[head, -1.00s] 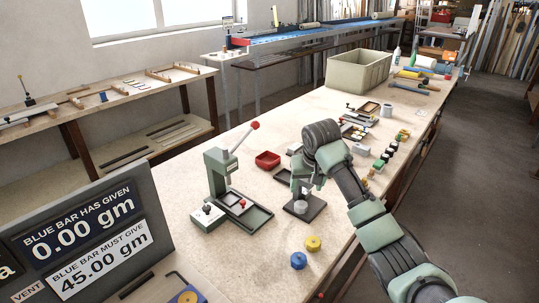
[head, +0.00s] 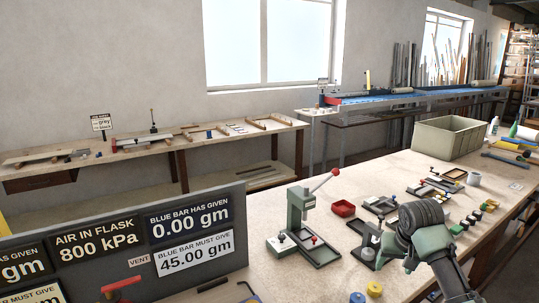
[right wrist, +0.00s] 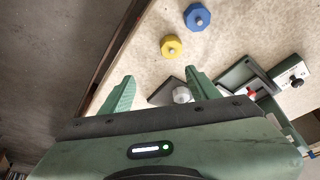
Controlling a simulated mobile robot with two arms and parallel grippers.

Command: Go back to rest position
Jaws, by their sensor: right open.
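My right gripper (right wrist: 160,92) shows in the right wrist view with its two green fingers spread apart and nothing between them. In the head view my right arm comes in from the lower right, and its green gripper (head: 392,246) is over the workbench (head: 270,212), beside a small stand with a silver part (head: 368,254). The wrist hides part of that stand. My left gripper is in neither view.
A green lever press (head: 297,212) stands left of my right gripper. A grey display board (head: 120,222) stands at the left. A beige bin (head: 447,138) is farther back.

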